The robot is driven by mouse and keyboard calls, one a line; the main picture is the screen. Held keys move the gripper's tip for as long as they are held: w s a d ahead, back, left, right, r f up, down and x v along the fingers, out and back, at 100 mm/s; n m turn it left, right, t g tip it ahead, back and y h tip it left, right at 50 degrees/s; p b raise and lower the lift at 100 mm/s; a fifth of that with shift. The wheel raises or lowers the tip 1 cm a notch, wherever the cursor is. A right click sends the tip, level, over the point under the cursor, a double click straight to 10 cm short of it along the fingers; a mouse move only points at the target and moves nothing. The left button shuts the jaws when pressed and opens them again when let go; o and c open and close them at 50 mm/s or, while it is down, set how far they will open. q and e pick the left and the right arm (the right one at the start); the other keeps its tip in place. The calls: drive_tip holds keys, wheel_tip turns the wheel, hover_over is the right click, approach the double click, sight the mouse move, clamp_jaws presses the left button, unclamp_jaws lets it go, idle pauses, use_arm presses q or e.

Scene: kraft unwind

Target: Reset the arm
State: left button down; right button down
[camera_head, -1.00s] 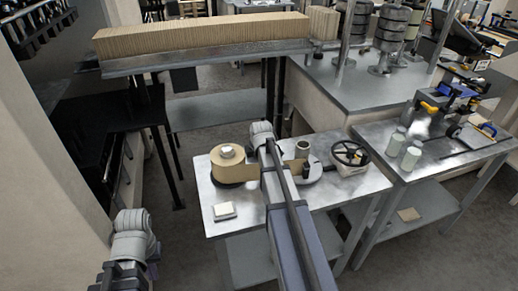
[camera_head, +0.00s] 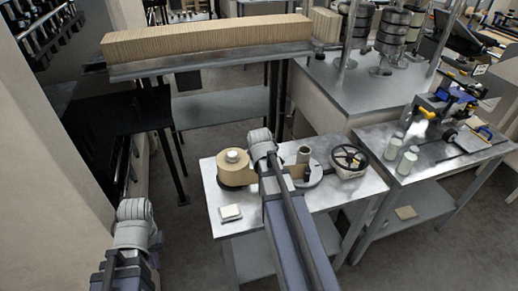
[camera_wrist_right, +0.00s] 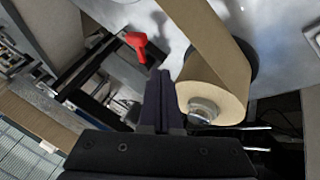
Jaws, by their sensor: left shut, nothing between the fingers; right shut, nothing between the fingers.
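The metal table (camera_head: 270,215) holds a handwheel (camera_head: 348,160) and a small white block (camera_head: 230,213). A second bench with pale cylinders (camera_head: 406,158) stands at right. A long ribbed stack (camera_head: 210,38) lies on a rail behind. A red knob (camera_wrist_right: 140,45) shows in the wrist view.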

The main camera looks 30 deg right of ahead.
drive_tip(key=shift+s+a+r, duration=0.15)
drive_tip(key=shift+s+r, duration=0.05)
drive_tip(key=s+a+f+g+y, duration=0.1)
drive_tip(key=s+a, duration=0.1)
drive_tip(key=a, duration=0.2)
drive_tip(key=s+a+f+m+g, duration=0.1)
drive_tip(key=s+a, duration=0.1)
drive_tip(key=a, duration=0.3)
drive_tip(key=s+a+f+g+y, duration=0.1)
drive_tip(key=s+a, duration=0.2)
drive_tip(key=a, duration=0.2)
drive_tip(key=shift+a+f+m+y, duration=0.2)
drive_tip(key=shift+m+y, duration=0.1)
drive_tip(key=shift+m, duration=0.1)
drive_tip(key=s+a+n+g, duration=0.1)
drive_tip(key=s+a+g, duration=0.1)
drive_tip(key=s+a, duration=0.4)
drive_tip(key=s+a+n+g, duration=0.1)
drive_tip(key=s+a, duration=0.5)
drive_tip(key=a, duration=0.6)
drive_tip(key=shift+f+n+g, duration=0.3)
drive_tip(key=shift+f+g, duration=0.1)
